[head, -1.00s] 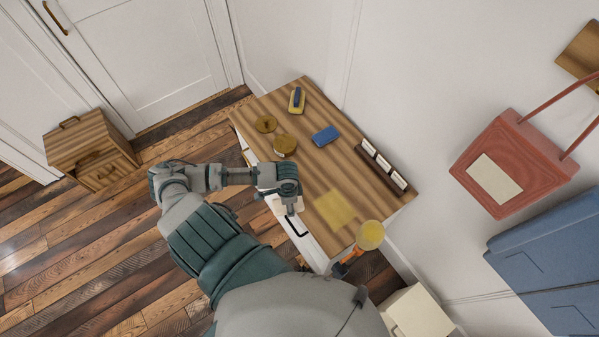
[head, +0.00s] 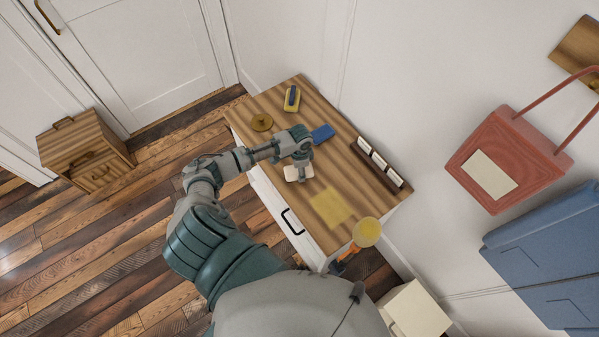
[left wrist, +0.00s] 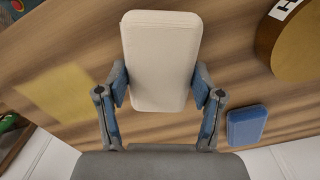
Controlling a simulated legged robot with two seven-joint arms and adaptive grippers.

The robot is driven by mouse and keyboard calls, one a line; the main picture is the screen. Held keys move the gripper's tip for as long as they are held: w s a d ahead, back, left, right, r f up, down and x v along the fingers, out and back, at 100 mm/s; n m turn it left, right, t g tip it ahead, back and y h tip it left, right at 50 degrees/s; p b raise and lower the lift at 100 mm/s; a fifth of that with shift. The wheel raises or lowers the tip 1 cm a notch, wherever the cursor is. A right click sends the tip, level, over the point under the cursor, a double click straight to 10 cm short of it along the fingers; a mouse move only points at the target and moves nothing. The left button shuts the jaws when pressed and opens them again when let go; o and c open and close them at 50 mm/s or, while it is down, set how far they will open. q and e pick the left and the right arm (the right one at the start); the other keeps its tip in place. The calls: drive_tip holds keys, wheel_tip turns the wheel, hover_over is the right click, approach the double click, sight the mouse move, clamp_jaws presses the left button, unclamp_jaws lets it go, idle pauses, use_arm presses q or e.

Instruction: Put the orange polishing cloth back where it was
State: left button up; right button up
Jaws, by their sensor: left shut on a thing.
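My left gripper (head: 302,172) is over the wooden cabinet top (head: 352,178), shut on a cream padded block (head: 293,173). In the left wrist view the block (left wrist: 160,62) sits between the two fingers (left wrist: 160,98). No orange cloth can be made out. A small orange item (head: 346,254) shows at the cabinet's near edge; I cannot tell what it is. A flat yellow patch (head: 331,207) lies on the top, right of the gripper, and also shows in the left wrist view (left wrist: 62,92).
A blue block (head: 323,133), a yellow-and-blue block (head: 291,98) and a round wooden piece (head: 261,122) are on the top. A dark rack with white cards (head: 380,164) lines the wall side. A yellow disc (head: 367,232) is by the right corner.

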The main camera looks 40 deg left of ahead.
use_arm(q)
wheel_tip(320, 180, down, 2)
drive_tip(key=shift+f, duration=0.1)
drive_tip(key=shift+d, duration=0.1)
use_arm(e)
drive_tip(key=shift+s+a, duration=0.3)
drive_tip(key=shift+a, duration=0.2)
use_arm(q)
drive_tip(key=o, duration=1.1)
use_arm(e)
drive_tip(key=shift+d, duration=0.1)
use_arm(q)
wheel_tip(320, 180, up, 12)
drive_tip(key=shift+w+r, duration=0.1)
use_arm(e)
drive_tip(key=shift+d, duration=0.25)
drive_tip(key=shift+a, duration=0.2)
